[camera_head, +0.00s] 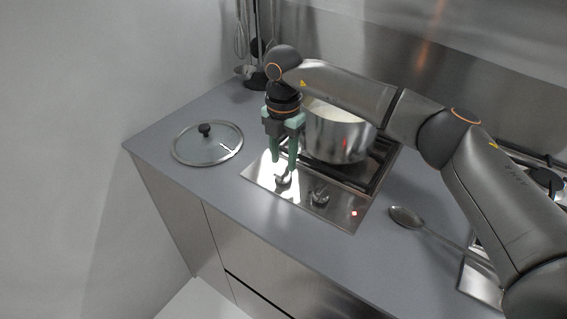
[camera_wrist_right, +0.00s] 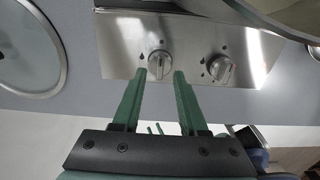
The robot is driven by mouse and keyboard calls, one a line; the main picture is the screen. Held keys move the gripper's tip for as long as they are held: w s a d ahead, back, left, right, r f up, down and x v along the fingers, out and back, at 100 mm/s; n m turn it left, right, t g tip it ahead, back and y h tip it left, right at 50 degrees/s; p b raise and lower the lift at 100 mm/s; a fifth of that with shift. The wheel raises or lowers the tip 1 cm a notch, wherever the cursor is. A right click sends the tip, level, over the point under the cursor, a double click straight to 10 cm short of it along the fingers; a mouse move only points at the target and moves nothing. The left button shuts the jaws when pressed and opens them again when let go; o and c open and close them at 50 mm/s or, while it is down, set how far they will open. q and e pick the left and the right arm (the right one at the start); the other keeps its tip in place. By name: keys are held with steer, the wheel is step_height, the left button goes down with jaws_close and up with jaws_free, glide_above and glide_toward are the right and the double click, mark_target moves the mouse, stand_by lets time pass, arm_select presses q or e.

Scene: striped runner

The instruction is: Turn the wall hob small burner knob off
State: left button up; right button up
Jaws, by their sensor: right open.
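The hob (camera_head: 340,210) is a steel panel set in the grey counter, with two round metal knobs at its front. The left knob (camera_head: 283,181) is under my right gripper (camera_head: 282,164); the right knob (camera_head: 320,194) stands clear beside it. In the right wrist view the green fingers of my open right gripper (camera_wrist_right: 159,76) point at the left knob (camera_wrist_right: 159,64), one fingertip on each side; contact cannot be told. The right knob (camera_wrist_right: 221,68) is outside the fingers. Which knob serves the small burner is not clear. My left gripper is not in view.
A steel pot (camera_head: 335,140) with pale contents stands on the hob behind the knobs. A red light (camera_head: 354,213) glows at the panel's right. A glass lid (camera_head: 186,146) lies left, a spoon (camera_head: 405,215) right. Utensils (camera_head: 240,40) stand at the back.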

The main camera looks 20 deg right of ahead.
mark_target(284, 171)
step_height(284, 171, up, 10)
steer(key=shift+b, duration=0.3)
steer(key=shift+s, duration=0.1)
stand_by(0.3)
